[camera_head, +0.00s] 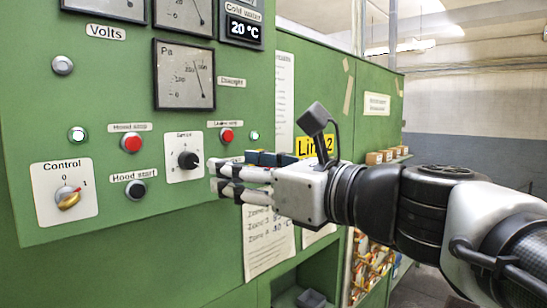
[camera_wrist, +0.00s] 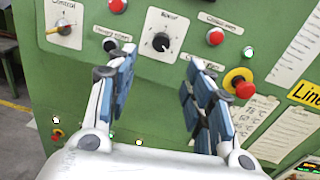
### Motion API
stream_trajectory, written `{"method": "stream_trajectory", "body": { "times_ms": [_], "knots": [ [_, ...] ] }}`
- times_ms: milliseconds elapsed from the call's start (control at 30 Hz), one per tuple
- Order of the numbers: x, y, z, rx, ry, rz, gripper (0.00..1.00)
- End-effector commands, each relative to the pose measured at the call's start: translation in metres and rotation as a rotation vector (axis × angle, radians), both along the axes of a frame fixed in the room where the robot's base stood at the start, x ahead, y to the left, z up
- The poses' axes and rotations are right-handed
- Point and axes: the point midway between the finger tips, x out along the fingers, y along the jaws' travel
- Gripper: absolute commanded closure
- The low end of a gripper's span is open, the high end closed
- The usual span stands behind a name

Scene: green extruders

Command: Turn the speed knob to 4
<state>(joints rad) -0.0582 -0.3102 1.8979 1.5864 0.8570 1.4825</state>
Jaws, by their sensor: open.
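A round black knob with a white pointer line sits on a white dial plate on the green panel; the plate's label is too small to read surely. The knob (camera_head: 188,160) is unobstructed in the head view, left of my gripper. In the wrist view the knob (camera_wrist: 161,42) lies ahead, between and beyond the fingertips. Its dial numbers are too small to read. My gripper (camera_head: 217,177) is open and empty, its fingers pointing at the panel, apart from the knob. The gripper's blue-padded fingers (camera_wrist: 161,60) show on both sides in the wrist view.
Nearby are the red hood stop button (camera_head: 131,143), black hood start button (camera_head: 135,189), yellow-handled control switch (camera_head: 68,198) and another red button (camera_head: 226,136). A red-and-yellow mushroom button (camera_wrist: 240,82) sits right of the fingers. Gauges hang above.

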Motion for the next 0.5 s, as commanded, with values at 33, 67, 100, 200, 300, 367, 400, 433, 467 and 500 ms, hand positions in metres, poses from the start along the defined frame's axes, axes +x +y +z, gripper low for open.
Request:
{"method": "stream_trajectory", "body": {
  "times_ms": [33,67,100,200,300,367,400,433,467,500],
  "knots": [
    [0.006,0.011,0.001,-0.001,0.002,0.007,0.53],
    [0.010,0.017,0.000,-0.002,0.003,0.007,0.53],
    [0.016,0.023,0.000,-0.001,0.002,0.006,0.53],
    [0.029,0.041,0.000,-0.003,0.002,0.006,0.53],
    [0.043,0.058,0.000,-0.002,0.001,0.004,0.53],
    [0.051,0.068,0.001,-0.002,0.001,0.004,0.53],
    [0.056,0.074,0.000,-0.003,0.001,0.003,0.53],
    [0.059,0.078,0.001,-0.002,0.001,0.003,0.53],
    [0.062,0.082,0.001,-0.002,0.000,0.003,0.53],
    [0.066,0.087,0.000,-0.002,0.001,0.002,0.53]
  ]
}}
